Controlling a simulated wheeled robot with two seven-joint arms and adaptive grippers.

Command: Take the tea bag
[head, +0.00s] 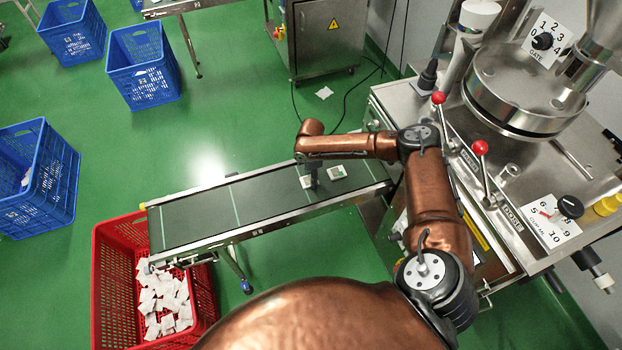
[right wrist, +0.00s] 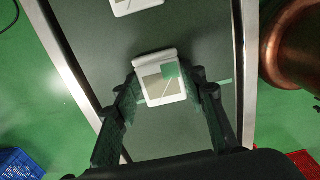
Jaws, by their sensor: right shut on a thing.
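A white tea bag with a green and grey label (right wrist: 164,88) sits between the fingertips of my right gripper (right wrist: 167,95) in the right wrist view. The gripper is shut on it, with one finger at each side, just over the dark conveyor belt (head: 205,210). In the head view my right gripper (head: 311,180) is at the belt's right part, and the held tea bag (head: 306,182) shows beside it. Another tea bag (head: 337,172) lies on the belt to the right; it also shows at the top of the right wrist view (right wrist: 135,4). My left gripper is not in view.
A red crate (head: 118,234) with several white tea bags (head: 164,300) stands under the belt's left end. The packing machine (head: 530,130) with red-knobbed levers is at the right. Blue crates (head: 140,65) stand on the green floor at the left.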

